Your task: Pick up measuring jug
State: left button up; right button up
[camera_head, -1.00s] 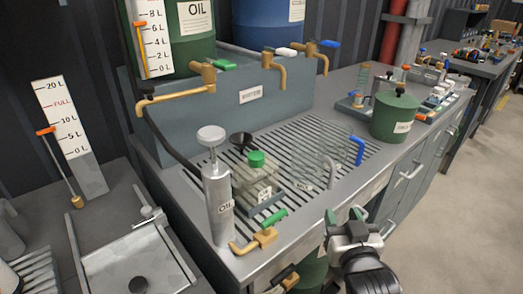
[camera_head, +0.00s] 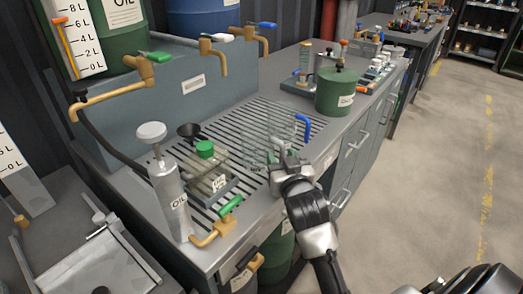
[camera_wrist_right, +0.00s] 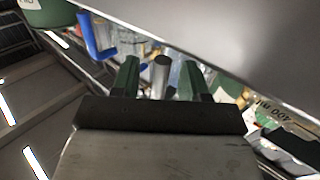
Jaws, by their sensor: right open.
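The measuring jug (camera_head: 256,148) is clear and see-through and stands on the slatted drain grate (camera_head: 232,120) of the bench. My right gripper (camera_head: 283,158) is open at the jug's near right side, beside its grey handle. In the right wrist view the grey handle (camera_wrist_right: 161,68) stands between the two green fingertips of the right gripper (camera_wrist_right: 159,80), with gaps on both sides. Whether the fingers touch it cannot be told. The gripper hides part of the jug in the head view.
A glass oil unit with a green cap (camera_head: 205,149), an oil pump cylinder (camera_head: 172,200) and a green-handled tap (camera_head: 226,217) are to the left. A green canister (camera_head: 336,92) stands farther right.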

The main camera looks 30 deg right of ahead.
grip_shut()
jog(key=shift+r, duration=0.1)
dwell(0.3)
